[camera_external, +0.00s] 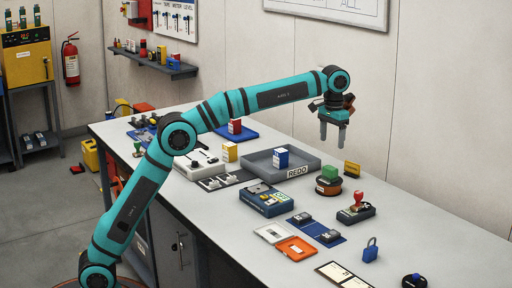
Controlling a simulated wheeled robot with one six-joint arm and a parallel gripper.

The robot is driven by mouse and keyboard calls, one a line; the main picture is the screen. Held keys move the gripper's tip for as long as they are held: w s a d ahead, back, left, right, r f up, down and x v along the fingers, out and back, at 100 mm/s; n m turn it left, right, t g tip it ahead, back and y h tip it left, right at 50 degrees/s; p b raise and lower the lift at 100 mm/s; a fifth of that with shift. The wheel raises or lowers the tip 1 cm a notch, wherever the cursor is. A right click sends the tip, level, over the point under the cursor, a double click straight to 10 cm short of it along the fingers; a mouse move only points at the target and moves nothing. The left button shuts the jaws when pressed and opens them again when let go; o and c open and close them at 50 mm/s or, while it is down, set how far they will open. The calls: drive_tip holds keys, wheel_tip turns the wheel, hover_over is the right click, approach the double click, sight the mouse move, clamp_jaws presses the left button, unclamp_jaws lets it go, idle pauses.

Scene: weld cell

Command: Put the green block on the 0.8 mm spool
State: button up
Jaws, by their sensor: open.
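A small green block (330,172) sits on top of a dark round spool (328,187) with an orange-brown band, right of the grey tray. The spool's label is too small to read, so I cannot tell whether it is the 0.8 mm one. My gripper (332,138) hangs above the green block, fingers pointing down. It is open and empty, with a visible gap between its fingertips and the block.
The grey REDO tray (262,178) holds a blue and white box (281,157). A blue padlock (371,249) lies nearer the front.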

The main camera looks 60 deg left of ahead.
drive_tip(key=shift+a, duration=0.1)
drive_tip(key=s+a+r+t+h, duration=0.1)
drive_tip(key=s+a+r+t, duration=0.4)
drive_tip(key=s+a, duration=0.45)
drive_tip(key=s+a+r+t, duration=0.3)
drive_tip(key=s+a+r, duration=0.55)
drive_tip(key=s, duration=0.25)
drive_tip(key=s+a+f+t, duration=0.3)
drive_tip(key=s+a, duration=0.1)
drive_tip(key=s, duration=0.5)
drive_tip(key=s+a+f+t, duration=0.2)
drive_tip(key=s+a+t, duration=0.1)
drive_tip(key=s, duration=0.7)
drive_tip(key=s+a+f+t+y, duration=0.1)
drive_tip(key=s+a+f+t, duration=0.2)
drive_tip(key=s, duration=0.7)
drive_tip(key=shift+s+a+f, duration=0.25)
drive_tip(key=shift+a+f, duration=0.05)
drive_tip(key=shift+a, duration=0.6)
